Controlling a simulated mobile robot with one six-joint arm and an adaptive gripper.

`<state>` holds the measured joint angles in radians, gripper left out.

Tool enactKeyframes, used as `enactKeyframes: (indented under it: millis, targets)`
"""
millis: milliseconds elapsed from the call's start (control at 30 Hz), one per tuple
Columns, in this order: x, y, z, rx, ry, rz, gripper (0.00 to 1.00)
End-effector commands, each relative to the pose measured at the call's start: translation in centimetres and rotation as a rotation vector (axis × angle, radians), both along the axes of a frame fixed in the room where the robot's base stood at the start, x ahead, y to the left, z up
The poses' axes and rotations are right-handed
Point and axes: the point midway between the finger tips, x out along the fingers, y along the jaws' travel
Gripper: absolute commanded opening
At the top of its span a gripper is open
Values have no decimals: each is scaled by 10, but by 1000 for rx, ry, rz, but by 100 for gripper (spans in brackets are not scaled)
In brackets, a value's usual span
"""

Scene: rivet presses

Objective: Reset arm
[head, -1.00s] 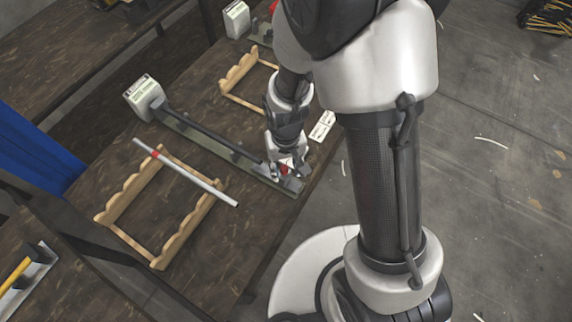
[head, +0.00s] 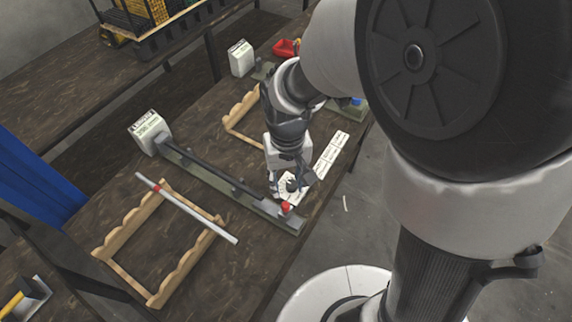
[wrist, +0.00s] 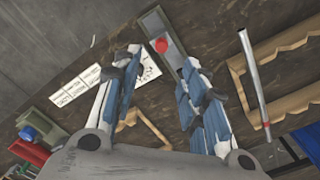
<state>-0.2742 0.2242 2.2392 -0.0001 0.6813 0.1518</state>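My gripper (head: 286,192) is above the near end of the middle rivet press, close to its red knob (head: 286,207). In the wrist view my gripper (wrist: 160,65) has its two fingers spread, with nothing held between them. The press has a green base (head: 240,198), a long dark bar and a white labelled box (head: 149,131) at its far end. In the wrist view the red knob (wrist: 161,46) lies beyond the fingertips, on the green base (wrist: 158,28). I cannot tell the exact gap between gripper and knob in the head view.
A silver rod with a red band (head: 190,210) lies across a scalloped wooden rack (head: 130,227) at left. A second rack (head: 240,108) and another press box (head: 241,58) stand behind. A label strip (head: 330,152) lies right of the gripper. Open floor is at right.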

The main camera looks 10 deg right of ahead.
Motion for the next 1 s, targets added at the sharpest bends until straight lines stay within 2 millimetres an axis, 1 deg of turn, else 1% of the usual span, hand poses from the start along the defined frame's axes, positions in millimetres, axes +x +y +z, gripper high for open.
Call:
enactKeyframes:
  millis: [433,533,567,667,767,800,867,900,1000]
  targets:
    - [0,0,0,0,0,0,39]
    - [-1,-2,6,2,-10,-3,39]
    - [-1,-4,10,5,-18,-5,39]
    - [-6,-15,34,14,-57,-19,39]
    - [-19,-31,67,25,-116,-37,39]
    - [-26,-38,81,29,-142,-45,39]
    - [-37,-48,98,33,-181,-57,39]
    - [-46,-55,109,35,-205,-65,39]
    - [-68,-69,131,37,-270,-83,39]
